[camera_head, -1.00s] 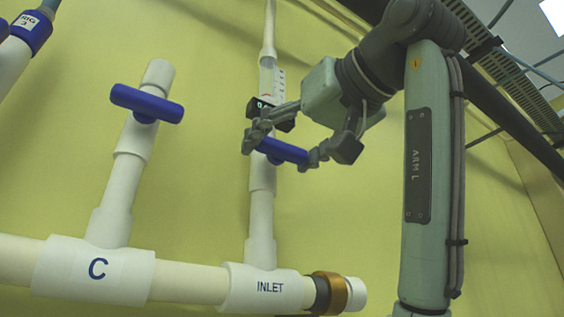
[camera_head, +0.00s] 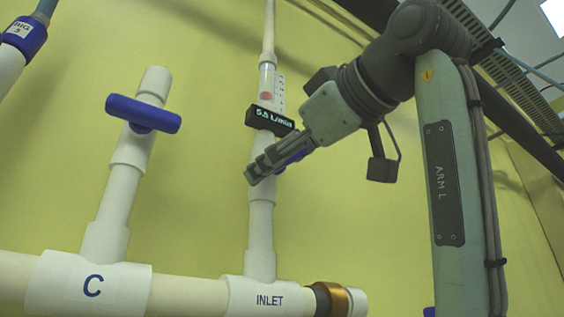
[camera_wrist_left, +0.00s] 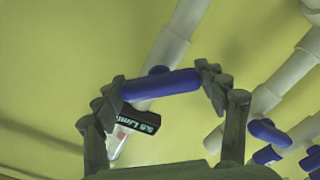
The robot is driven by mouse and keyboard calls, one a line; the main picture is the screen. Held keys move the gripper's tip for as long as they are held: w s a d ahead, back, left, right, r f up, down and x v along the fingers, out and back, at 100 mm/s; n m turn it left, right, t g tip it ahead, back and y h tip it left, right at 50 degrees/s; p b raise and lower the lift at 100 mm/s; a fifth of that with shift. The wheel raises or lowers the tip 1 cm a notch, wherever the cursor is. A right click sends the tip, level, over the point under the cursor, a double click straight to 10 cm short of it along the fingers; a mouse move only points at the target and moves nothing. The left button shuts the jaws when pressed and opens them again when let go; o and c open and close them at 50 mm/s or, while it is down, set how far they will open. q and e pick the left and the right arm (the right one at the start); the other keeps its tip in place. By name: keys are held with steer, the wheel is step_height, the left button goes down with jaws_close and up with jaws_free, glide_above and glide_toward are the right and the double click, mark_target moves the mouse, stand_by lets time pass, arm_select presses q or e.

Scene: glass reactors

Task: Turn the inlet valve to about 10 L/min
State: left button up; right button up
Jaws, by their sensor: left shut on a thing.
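The inlet valve is on the upright white pipe above the tee marked INLET (camera_head: 262,297). Its blue handle (camera_head: 291,157) is mostly hidden by my left gripper (camera_head: 266,166) in the head view. In the left wrist view the blue handle (camera_wrist_left: 163,84) lies lengthwise between the two fingers, which are shut on its ends. The black flow display (camera_head: 270,120) above the valve reads 5.5 L/min. A red float (camera_head: 267,96) shows in the clear tube above it, beside a white scale. My right gripper is not in view.
Another valve with a blue handle (camera_head: 144,113) stands to the left on the pipe marked C (camera_head: 92,285). A pipe with a blue collar (camera_head: 24,33) is at the far upper left. The yellow wall is behind.

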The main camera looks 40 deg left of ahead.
arm_select(q)
steer(key=shift+n, duration=0.7)
steer(key=shift+n+p, duration=0.4)
steer(key=shift+n, duration=0.5)
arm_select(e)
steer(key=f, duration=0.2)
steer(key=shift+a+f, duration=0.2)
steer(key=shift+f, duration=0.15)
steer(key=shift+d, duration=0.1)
arm_select(q)
steer(key=o, duration=1.2)
steer(key=shift+c, duration=0.2)
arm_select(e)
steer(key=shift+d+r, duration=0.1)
